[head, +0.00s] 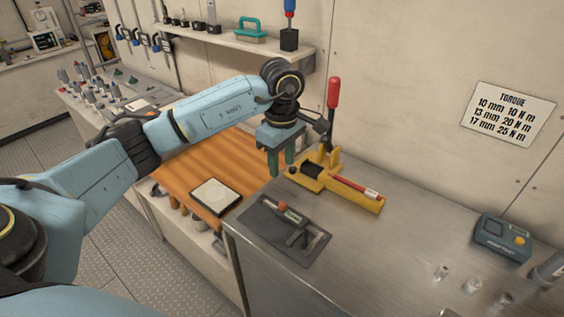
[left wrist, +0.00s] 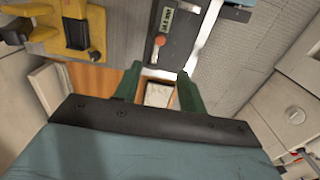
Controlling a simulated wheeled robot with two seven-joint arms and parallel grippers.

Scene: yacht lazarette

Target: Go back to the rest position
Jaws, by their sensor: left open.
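My left arm reaches in from the left in the head view. My left gripper (head: 281,165) has green fingers pointing down and hangs above the bench, left of the yellow clamp fixture (head: 322,172). In the left wrist view, the left gripper (left wrist: 158,78) shows its two green fingers apart with nothing between them. Past the fingertips I see the orange-brown wooden surface and a white square pad (left wrist: 158,95). My right gripper is in neither view.
A grey metal bench (head: 370,245) carries a dark tray (head: 258,228) with a tool, the yellow fixture with its upright red handle, a blue-grey device (head: 500,238) and several small sockets. A wall shelf (head: 240,48) hangs behind the arm. The bench's middle is clear.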

